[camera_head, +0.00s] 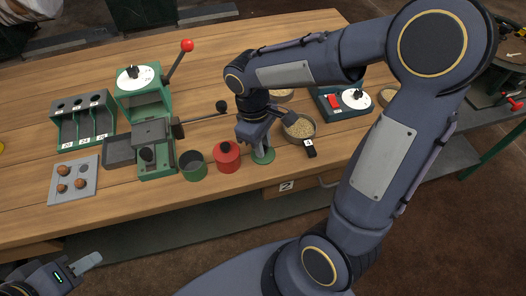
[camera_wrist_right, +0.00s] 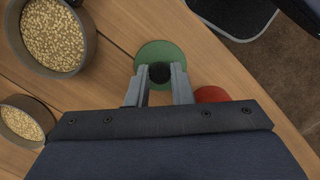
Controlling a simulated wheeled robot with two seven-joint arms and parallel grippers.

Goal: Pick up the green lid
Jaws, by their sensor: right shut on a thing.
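The green lid (camera_wrist_right: 149,52) is a round disc with a dark knob (camera_wrist_right: 160,72). In the right wrist view my right gripper (camera_wrist_right: 162,74) is shut on that knob, one finger on each side. In the head view the green lid (camera_head: 263,157) shows below my right gripper (camera_head: 259,147), at or very near the table top; I cannot tell if it touches. The open green pot (camera_head: 194,168) stands to the left, beyond a red lidded pot (camera_head: 228,156).
Bowls of grain (camera_head: 299,128) stand close to the right gripper, with a black tag (camera_head: 310,148) in front. A green press (camera_head: 150,120) with a red-knobbed lever, a slotted rack (camera_head: 82,122) and a grey tray (camera_head: 74,180) are at left.

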